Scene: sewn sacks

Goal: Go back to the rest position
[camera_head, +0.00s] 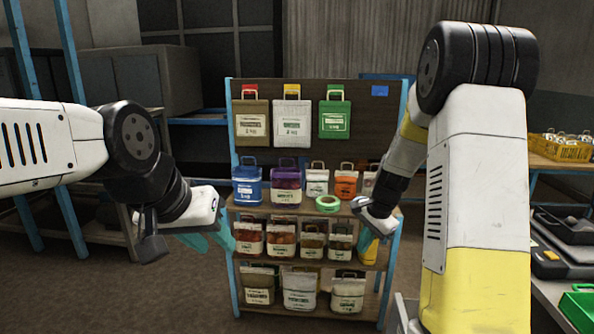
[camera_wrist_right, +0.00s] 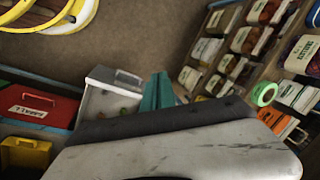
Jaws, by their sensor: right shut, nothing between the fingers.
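My left gripper (camera_head: 212,240) hangs at the left edge of the rack in the head view. Its two teal fingers show apart, with nothing seen between them. My right gripper (camera_head: 367,243) is in front of the rack's right side, pointing down. In the right wrist view its teal fingers (camera_wrist_right: 157,92) are shut together and empty.
A blue-framed rack (camera_head: 231,150) holds several labelled sacks on its shelves. A green tape roll (camera_head: 328,203) lies on a middle shelf. A table (camera_head: 560,295) with a yellow crate (camera_head: 562,149) behind is at right. The wrist view shows a white box (camera_wrist_right: 104,105) and red case (camera_wrist_right: 38,108).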

